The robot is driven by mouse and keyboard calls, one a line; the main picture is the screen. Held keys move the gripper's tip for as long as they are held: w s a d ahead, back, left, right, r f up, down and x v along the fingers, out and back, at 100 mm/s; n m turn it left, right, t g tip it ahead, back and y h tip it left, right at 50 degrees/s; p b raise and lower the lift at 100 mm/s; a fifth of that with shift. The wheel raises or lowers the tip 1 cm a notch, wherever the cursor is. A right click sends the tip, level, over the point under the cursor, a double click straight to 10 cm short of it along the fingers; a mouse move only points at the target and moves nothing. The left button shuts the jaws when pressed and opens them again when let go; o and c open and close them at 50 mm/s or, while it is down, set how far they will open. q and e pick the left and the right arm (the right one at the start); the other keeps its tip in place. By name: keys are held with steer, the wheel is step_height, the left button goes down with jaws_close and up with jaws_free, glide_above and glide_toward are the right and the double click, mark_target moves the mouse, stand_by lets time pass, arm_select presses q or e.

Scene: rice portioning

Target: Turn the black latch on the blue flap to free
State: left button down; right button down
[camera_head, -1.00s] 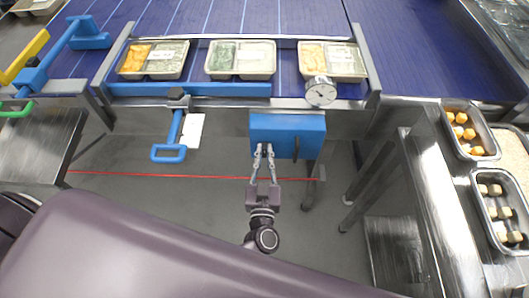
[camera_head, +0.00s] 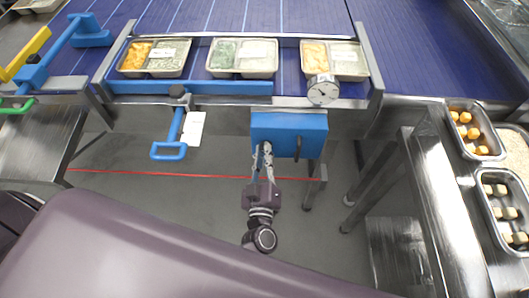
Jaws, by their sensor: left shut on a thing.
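The blue flap (camera_head: 288,121) hangs below the front edge of the conveyor frame. A dark upright piece on its right half looks like the black latch (camera_head: 297,148); its exact turn is too small to read. My left gripper (camera_head: 262,150) reaches up from below to the left part of the flap, left of that dark piece. Its fingers are closed on a blue part at the flap's lower left; the contact is partly hidden by the fingers. My right gripper is out of view.
Trays of food (camera_head: 243,57) stand on the conveyor behind a blue bar (camera_head: 190,88). A round dial (camera_head: 322,90) sits above the flap. A blue handle (camera_head: 168,151) hangs to the left. A steel table (camera_head: 433,190) with trays stands right. Open floor lies below.

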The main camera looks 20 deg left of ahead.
arm_select(q)
steer(key=shift+s+a+f+n+b, duration=0.15)
steer(key=shift+n+b, duration=0.55)
steer(key=shift+n, duration=1.15)
steer(key=shift+w+f+n+b, duration=0.1)
steer(key=shift+f+n+b, duration=0.15)
steer(key=shift+n+b, duration=1.05)
steer(key=shift+s+a+f+n+b, duration=0.1)
steer(key=shift+f+n+b, duration=0.1)
steer(key=shift+n, duration=2.15)
steer(key=c, duration=2)
jaws_free()
steer(key=shift+o, duration=0.2)
